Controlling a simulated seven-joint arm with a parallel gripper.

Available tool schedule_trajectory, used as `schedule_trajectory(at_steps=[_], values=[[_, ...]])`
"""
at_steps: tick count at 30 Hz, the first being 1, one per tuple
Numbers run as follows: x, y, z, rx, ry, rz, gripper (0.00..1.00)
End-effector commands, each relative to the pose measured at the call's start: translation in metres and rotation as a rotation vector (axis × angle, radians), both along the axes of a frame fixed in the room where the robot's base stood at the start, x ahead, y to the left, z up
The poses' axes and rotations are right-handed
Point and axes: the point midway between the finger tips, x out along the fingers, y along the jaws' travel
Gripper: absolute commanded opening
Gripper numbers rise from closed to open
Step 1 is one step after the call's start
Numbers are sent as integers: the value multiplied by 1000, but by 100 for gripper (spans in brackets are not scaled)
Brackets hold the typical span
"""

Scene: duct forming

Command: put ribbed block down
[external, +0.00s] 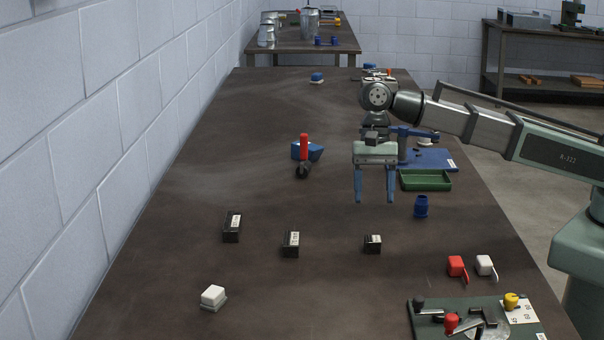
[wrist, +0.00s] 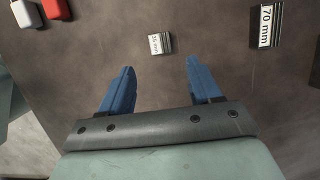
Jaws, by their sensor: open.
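My gripper (external: 374,200) is open and empty, its blue fingers pointing down above the table. It also shows in the wrist view (wrist: 157,62), with bare table between the fingers. Three dark blocks with white labels stand on the table nearer the external camera: a left one (external: 232,228), a middle one (external: 291,243) and a small right one (external: 373,244). In the wrist view the small block (wrist: 160,43) lies just beyond the fingertips, apart from them. A larger block marked 70 mm (wrist: 266,26) is to its right. Both show striped sides; I cannot tell which block is the ribbed one.
A red piece (external: 457,267) and a white piece (external: 485,266) lie at right. A green tray (external: 426,180) and a blue cup-like part (external: 421,206) are beside my gripper. A fixture board (external: 477,320) is at the front right. The table's left-centre is mostly clear.

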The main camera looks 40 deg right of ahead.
Motion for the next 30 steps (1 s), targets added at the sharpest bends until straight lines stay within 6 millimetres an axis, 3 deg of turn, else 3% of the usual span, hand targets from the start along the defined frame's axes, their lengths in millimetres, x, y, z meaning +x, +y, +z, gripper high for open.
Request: schedule_trajectory(at_steps=[9, 22, 26, 30], values=[[5, -5, 24, 1, -1, 1, 63], [8, -7, 26, 2, -2, 2, 63], [27, -16, 25, 22, -21, 18, 63], [72, -39, 25, 67, -74, 62, 63]])
